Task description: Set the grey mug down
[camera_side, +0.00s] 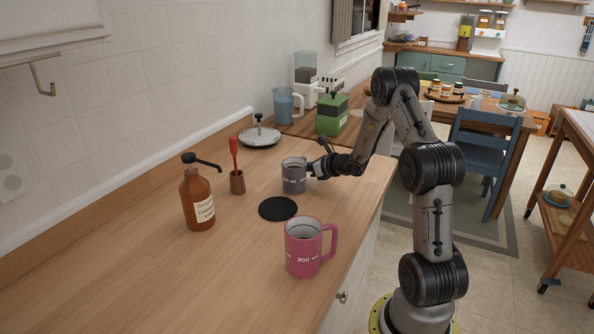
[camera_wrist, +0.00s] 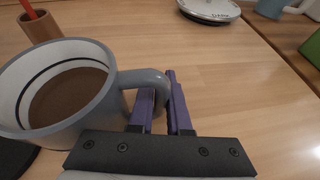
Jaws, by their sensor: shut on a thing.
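The grey mug (camera_side: 293,176) is upright over the wooden counter, just behind the round black coaster (camera_side: 278,209) in the side view. I cannot tell whether its base touches the counter. In the wrist view the grey mug (camera_wrist: 60,97) is at the left and holds brown liquid. My gripper (camera_side: 313,168) reaches it from the right. In the wrist view my gripper's purple fingers (camera_wrist: 160,100) are shut on the mug's handle. Part of the black coaster (camera_wrist: 14,158) shows at the lower left there.
A pink mug (camera_side: 304,248) stands in front of the coaster. A brown pump bottle (camera_side: 197,198) and a small brown cup with a red utensil (camera_side: 237,182) stand to the left. A lidded grey dish (camera_side: 259,138) sits behind. The counter's front-left area is clear.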

